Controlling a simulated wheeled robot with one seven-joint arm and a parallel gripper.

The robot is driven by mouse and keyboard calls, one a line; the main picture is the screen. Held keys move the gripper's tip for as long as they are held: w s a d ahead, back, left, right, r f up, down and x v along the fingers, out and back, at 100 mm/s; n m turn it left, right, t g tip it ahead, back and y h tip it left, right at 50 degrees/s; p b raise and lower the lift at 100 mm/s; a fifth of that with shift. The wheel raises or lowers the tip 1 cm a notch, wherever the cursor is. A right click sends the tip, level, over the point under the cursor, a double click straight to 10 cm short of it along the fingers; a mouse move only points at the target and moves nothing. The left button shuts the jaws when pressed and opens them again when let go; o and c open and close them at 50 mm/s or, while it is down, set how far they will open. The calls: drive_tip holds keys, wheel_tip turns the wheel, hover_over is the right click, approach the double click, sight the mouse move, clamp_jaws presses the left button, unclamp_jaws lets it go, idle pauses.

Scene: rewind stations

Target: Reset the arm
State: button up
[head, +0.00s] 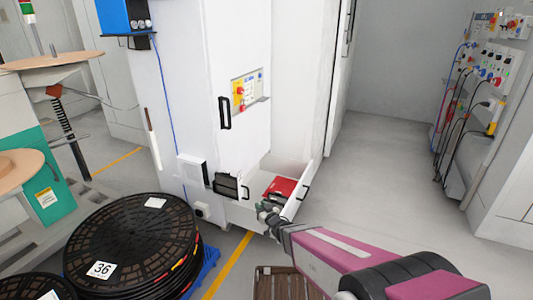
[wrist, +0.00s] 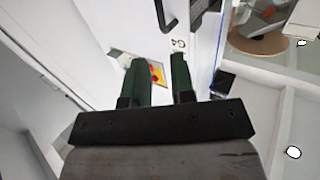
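My arm reaches in from the lower right of the head view. My gripper (head: 265,209) is at the open white drawer (head: 250,214), low on the tall white cabinet. In the wrist view, the two green fingers of my gripper (wrist: 161,72) stand apart with nothing between them. Beyond them are the cabinet front and a yellow and red patch. A red object (head: 279,187) lies in the drawer. Whether the fingers touch the drawer cannot be told.
Stacked black reels (head: 130,240) marked 36 stand at the lower left. A brown slatted pallet (head: 285,284) lies below my arm. A control panel with hanging cables (head: 490,70) is on the right. The grey floor (head: 385,165) between is clear.

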drive_tip(key=d+r+m+g+h, duration=0.1)
drive_tip(key=d+m+g+h, duration=0.15)
drive_tip(key=d+h, duration=0.4)
drive_tip(key=d+r+m+g+h, duration=0.2)
drive_tip(key=d+g+h, duration=0.1)
drive_tip(key=d, duration=0.6)
drive_tip(key=s+d+r+m+g, duration=0.1)
drive_tip(key=s+d+r+g, duration=0.2)
drive_tip(key=s, duration=0.4)
drive_tip(key=s+d+r+m+g, duration=0.1)
drive_tip(key=s+d+r+g, duration=0.2)
drive_tip(key=s+d+g, duration=0.2)
drive_tip(key=s+g, duration=0.1)
drive_tip(key=s, duration=0.2)
drive_tip(key=shift+d+r, duration=0.2)
drive_tip(key=shift+r, duration=0.05)
